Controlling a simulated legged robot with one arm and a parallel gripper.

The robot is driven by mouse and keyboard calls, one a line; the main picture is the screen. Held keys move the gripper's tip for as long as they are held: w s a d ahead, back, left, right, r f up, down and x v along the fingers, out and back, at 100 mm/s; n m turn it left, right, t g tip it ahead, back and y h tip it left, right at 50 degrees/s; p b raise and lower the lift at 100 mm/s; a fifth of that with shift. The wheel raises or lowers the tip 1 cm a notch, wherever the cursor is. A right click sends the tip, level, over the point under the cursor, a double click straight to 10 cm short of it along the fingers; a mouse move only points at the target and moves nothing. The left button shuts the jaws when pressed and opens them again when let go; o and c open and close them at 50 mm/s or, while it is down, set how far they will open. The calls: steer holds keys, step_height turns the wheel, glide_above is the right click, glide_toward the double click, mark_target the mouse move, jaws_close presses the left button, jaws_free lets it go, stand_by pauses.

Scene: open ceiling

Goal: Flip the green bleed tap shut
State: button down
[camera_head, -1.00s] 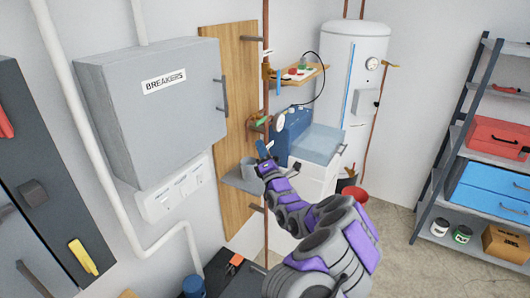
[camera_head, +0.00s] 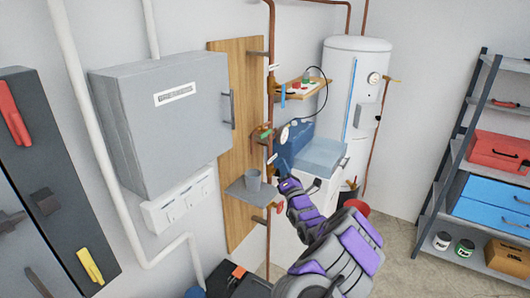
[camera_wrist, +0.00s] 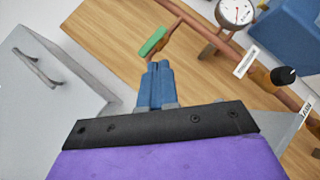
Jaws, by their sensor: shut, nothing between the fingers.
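The green tap handle (camera_wrist: 153,41) shows at the top centre of the wrist view, on a copper-coloured stem joined to the copper pipe (camera_wrist: 209,32). It appears slanted in that view. In the head view the green tap (camera_head: 266,134) is a small patch on the vertical pipe, left of the gauge. My gripper (camera_wrist: 158,66) is shut and empty, its blue fingers together. The fingertips appear just below the green handle in the wrist picture, with a small visible gap. In the head view my gripper (camera_head: 281,166) is below and right of the tap.
A pressure gauge (camera_wrist: 235,11) and a black-knobbed fitting (camera_wrist: 284,75) sit along the pipe. A wooden backboard (camera_head: 236,95) and grey breaker box (camera_head: 165,125) are left. A small shelf (camera_head: 238,190) holds a grey cup (camera_head: 253,180). A white water heater (camera_head: 340,90) stands behind.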

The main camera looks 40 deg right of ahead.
steer(key=d+f+n+y, duration=0.25)
steer(key=d+n, duration=0.35)
steer(key=d, duration=0.6)
steer(key=w+a+f+n+t+y, duration=0.3)
steer(key=a+f+n+y, duration=0.2)
steer(key=a+n+y, duration=0.3)
steer(key=shift+w+a+f+n+y, duration=0.35)
steer(key=shift+n+y, duration=1.35)
steer(key=shift+y, duration=1.25)
steer(key=w+a+r+b, duration=0.2)
steer(key=w+r, duration=0.4)
steer(key=r, duration=0.5)
steer(key=shift+w+a+r+b, duration=0.15)
steer(key=shift+w+a+b, duration=0.1)
steer(key=shift+w+b, duration=0.25)
